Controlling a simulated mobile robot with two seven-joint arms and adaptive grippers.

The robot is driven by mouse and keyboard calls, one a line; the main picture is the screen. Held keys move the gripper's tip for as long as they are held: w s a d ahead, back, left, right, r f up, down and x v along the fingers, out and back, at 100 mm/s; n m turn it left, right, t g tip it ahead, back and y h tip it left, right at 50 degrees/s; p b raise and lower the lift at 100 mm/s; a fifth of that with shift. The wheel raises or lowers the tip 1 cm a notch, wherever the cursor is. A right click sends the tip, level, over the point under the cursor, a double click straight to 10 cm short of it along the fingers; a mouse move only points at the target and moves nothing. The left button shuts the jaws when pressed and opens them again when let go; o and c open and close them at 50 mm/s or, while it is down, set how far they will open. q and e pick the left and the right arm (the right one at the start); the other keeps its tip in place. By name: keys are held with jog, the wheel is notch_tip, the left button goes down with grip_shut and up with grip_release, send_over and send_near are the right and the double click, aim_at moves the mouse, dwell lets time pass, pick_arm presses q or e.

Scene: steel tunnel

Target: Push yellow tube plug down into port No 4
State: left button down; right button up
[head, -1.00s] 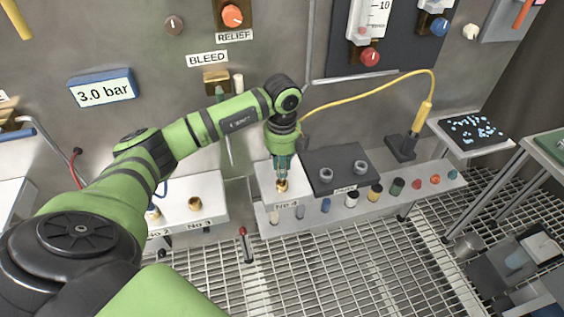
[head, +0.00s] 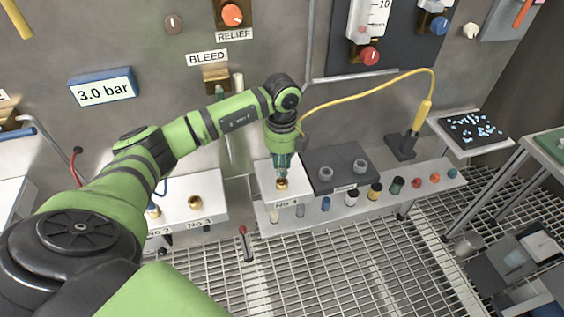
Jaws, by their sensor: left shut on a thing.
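My left gripper (head: 283,172) points straight down over the port labelled No 4 (head: 282,185), a brass fitting on a white block. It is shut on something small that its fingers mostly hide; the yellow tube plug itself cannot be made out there. The fingertips are at the fitting's top, and I cannot tell whether the plug is inside it. A yellow tube (head: 365,87) runs from behind my left wrist in an arc to a yellow handle (head: 421,116) on a dark stand at the right. My right gripper does not show.
A dark block with two grey rings (head: 343,160) stands right of port No 4. Several small coloured caps (head: 397,186) line the shelf in front. Ports No 2 and No 3 (head: 195,202) are to the left. A gauge reading 3.0 bar (head: 102,88) hangs on the wall.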

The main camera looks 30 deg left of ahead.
pick_arm(q)
jog(key=shift+f+b, duration=1.15)
jog(key=shift+f, duration=0.55)
dwell(0.5)
jog(key=c, duration=1)
grip_release()
jog(key=shift+c, duration=0.2)
jog(key=shift+r, duration=0.35)
notch_tip(320, 180, up, 12)
jog(key=shift+f, duration=0.25)
jog(key=shift+d+f, duration=0.1)
